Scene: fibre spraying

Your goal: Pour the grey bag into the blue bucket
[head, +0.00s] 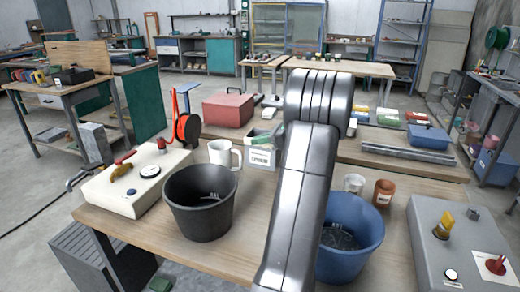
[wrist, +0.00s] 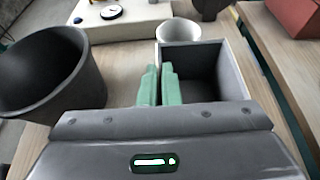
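The grey bag (head: 262,158) looks like a stiff, open-topped box with a white label on its front. It stands on the wooden table behind the black bucket. In the wrist view its open inside (wrist: 205,62) shows, dark and shadowed at the bottom. My gripper (wrist: 159,85) has green fingers close together, one on each side of the bag's left wall, seemingly pinching it. In the head view my arm hides part of the bag's right side. The blue bucket (head: 352,245) stands at the right front of the table, partly hidden by my arm, with something dark inside.
A black bucket (head: 200,203) stands left of my arm and also shows in the wrist view (wrist: 48,72). A white mug (head: 224,153) stands beside the bag. A white cup (head: 354,183) and brown cup (head: 383,193) stand behind the blue bucket. Control boxes flank the table.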

